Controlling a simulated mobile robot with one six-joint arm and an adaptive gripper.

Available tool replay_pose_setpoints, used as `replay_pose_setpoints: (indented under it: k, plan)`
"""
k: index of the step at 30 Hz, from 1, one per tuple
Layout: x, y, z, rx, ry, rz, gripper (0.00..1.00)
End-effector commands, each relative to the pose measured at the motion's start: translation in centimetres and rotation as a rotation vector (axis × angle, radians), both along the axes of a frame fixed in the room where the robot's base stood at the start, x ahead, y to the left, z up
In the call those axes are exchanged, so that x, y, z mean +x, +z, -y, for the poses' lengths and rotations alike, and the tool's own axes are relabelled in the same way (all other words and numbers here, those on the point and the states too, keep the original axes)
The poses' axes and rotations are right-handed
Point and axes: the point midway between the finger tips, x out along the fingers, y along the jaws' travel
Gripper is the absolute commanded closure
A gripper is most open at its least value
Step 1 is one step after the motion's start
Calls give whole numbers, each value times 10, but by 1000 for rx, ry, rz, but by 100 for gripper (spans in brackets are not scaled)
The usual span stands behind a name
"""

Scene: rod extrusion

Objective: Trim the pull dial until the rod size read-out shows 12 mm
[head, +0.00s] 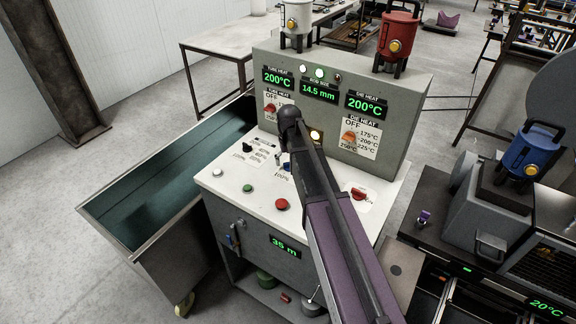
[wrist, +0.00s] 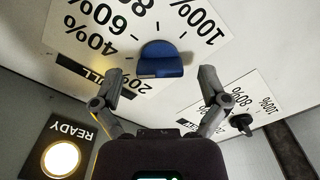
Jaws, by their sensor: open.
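The blue pull dial (wrist: 160,60) sits on a white percent scale marked 20% to 100% in the wrist view. Its label is partly cut by shadow and reads "ULL". In the head view a bit of the blue dial (head: 287,167) shows beside my arm, mostly hidden. My gripper (wrist: 160,76) is open, with one finger on each side of the dial, apart from it and empty. How far the tips are above the panel I cannot tell. The rod size read-out (head: 319,91) shows 14.5 mm in green.
Other controls are close by: a black dial (wrist: 241,122), a red button (head: 281,204) and a red knob (head: 359,193). A lit READY lamp (wrist: 61,158) is at lower left in the wrist view. Two heat displays read 200°C. A teal-lined trough (head: 170,180) stands left of the console.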

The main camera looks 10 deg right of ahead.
Motion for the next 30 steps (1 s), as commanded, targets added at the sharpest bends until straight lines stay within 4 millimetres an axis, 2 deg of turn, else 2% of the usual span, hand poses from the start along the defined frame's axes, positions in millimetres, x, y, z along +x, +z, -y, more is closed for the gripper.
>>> replay_pose_setpoints:
  k: [12,13,14,21,24,30]
  plan:
    - [0,-2,1,0,-1,0,6]
    - [0,-2,1,0,-1,0,9]
    - [0,-2,1,0,-1,0,18]
    - [0,-3,1,0,-1,0,88]
    - [0,-3,-5,1,-1,0,88]
    - [0,-3,0,2,-14,0,88]
